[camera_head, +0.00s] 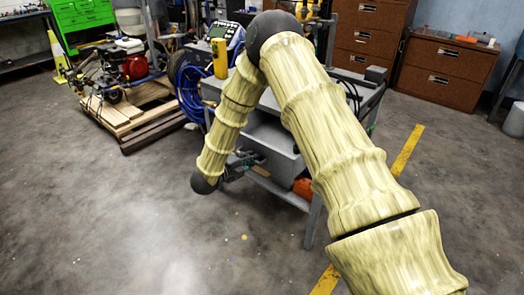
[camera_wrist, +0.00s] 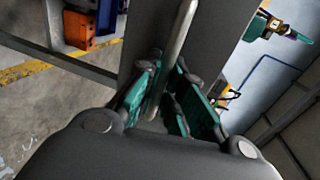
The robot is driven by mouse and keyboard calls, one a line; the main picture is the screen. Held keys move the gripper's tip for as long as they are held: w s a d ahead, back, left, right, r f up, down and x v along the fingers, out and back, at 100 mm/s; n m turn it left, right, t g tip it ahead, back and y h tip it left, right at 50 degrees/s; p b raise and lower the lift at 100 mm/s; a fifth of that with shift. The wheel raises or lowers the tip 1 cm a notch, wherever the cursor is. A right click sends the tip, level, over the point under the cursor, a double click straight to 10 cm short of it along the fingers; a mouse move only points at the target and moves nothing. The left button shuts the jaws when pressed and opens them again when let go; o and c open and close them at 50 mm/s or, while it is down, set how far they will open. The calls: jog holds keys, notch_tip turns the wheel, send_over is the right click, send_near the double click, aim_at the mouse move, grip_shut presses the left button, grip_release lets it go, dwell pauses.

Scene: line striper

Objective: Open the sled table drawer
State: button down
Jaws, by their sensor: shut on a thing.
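The grey sled table (camera_head: 268,101) stands in the middle of the head view, behind my arm. Its grey drawer (camera_head: 280,158) is below the top, with a dark gap above it; my arm hides part of it, and how far it is out is hard to tell. My gripper (camera_head: 243,164) is at the drawer's left side. In the wrist view my gripper (camera_wrist: 163,88) has its green fingers on both sides of the drawer's metal bar handle (camera_wrist: 181,28), shut on it. The drawer front (camera_wrist: 213,40) is right behind the handle.
A pallet (camera_head: 135,120) with an engine machine and a coiled blue hose (camera_head: 190,95) are at the left. Brown cabinets (camera_head: 445,72) stand at the back right. An orange thing (camera_head: 303,187) is under the table. The floor at front left is clear.

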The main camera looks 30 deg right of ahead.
jog(key=f+v, duration=0.2)
jog(key=v, duration=0.7)
jog(key=shift+a, duration=0.35)
jog(key=shift+s, duration=0.1)
jog(key=c, duration=1.5)
grip_release()
jog(key=shift+c, duration=0.2)
jog(key=shift+r, duration=0.1)
jog(key=v, duration=1.2)
